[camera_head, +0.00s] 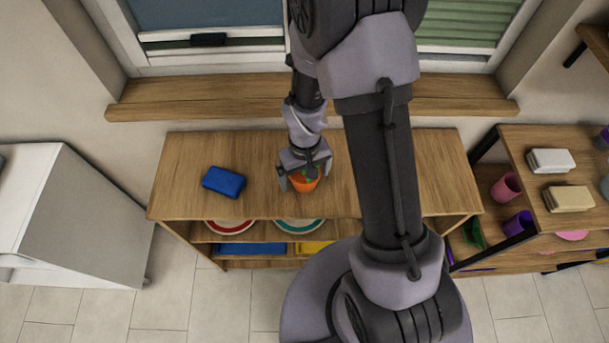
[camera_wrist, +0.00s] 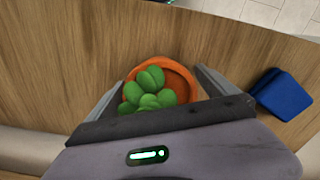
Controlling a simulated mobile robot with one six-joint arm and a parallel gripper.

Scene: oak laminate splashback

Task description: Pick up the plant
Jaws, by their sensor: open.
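The plant has round green leaves in an orange pot (camera_head: 305,182) and stands on the wooden table top in the head view. In the wrist view the plant (camera_wrist: 152,88) sits between the two fingers, its orange rim showing around the leaves. My gripper (camera_head: 300,184) is open and reaches down over the plant, with one finger on each side of the pot. It also shows in the wrist view (camera_wrist: 160,92). I cannot tell whether the fingers touch the pot. The lower part of the pot is hidden.
A blue block (camera_head: 223,182) lies on the table (camera_head: 185,160) left of the plant; the wrist view shows it beyond the right finger. Plates (camera_head: 230,225) sit on the shelf below. A second shelf unit (camera_head: 515,150) with cups stands right. The window ledge (camera_head: 200,97) runs behind.

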